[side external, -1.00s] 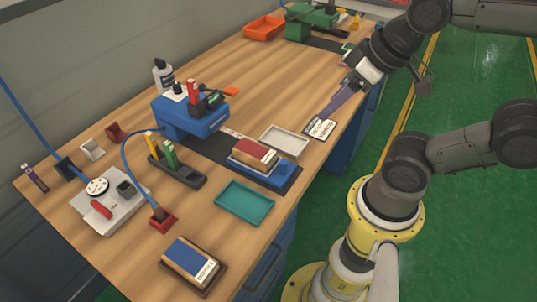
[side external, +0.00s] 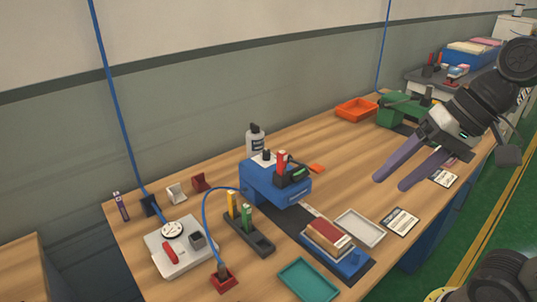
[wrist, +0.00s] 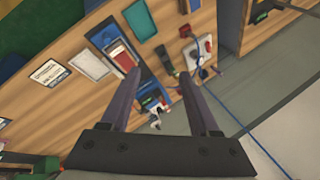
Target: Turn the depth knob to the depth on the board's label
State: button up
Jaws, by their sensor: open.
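My gripper (side external: 391,183) is open and empty, held above the right half of the bench, clear of everything. Its two purple fingers also show in the wrist view (wrist: 159,76). The blue machine (side external: 290,192) stands left of it, with a black knob (side external: 267,155) on a white plate on top and red and green-black parts beside it. In the wrist view the machine (wrist: 150,96) lies between the fingers. A red-topped board (side external: 329,234) lies on a blue carriage (side external: 350,265) in front of the machine. A pale label shows on its edge; its writing is too small to read.
A grey tray (side external: 360,228) and a printed card (side external: 400,221) lie right of the board, a teal tray (side external: 309,279) in front. A gauge box (side external: 181,246) with a blue hose is at left. A green machine (side external: 400,110) and orange tray (side external: 356,109) stand behind.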

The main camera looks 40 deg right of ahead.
aim_at(269, 151)
jog(key=w+d+r+m+y, duration=0.1)
jog(key=w+r+m+y, duration=0.3)
jog(key=w, duration=0.9)
jog(key=w+d+m+y, duration=0.1)
jog(key=w+m+y, duration=0.2)
jog(key=w+m, duration=0.7)
jog(key=w+d+f+y, duration=0.1)
jog(key=w+d+f, duration=0.6)
jog(key=w, duration=0.4)
jog(key=w+d+f+m+t, duration=0.2)
jog(key=w+d+f+m, duration=0.1)
jog(key=d+f, duration=0.8)
jog(key=shift+g, duration=0.3)
jog(key=x, duration=1.5)
jog(key=shift+s+a, duration=0.3)
jog(key=shift+s, duration=0.05)
grip_shut()
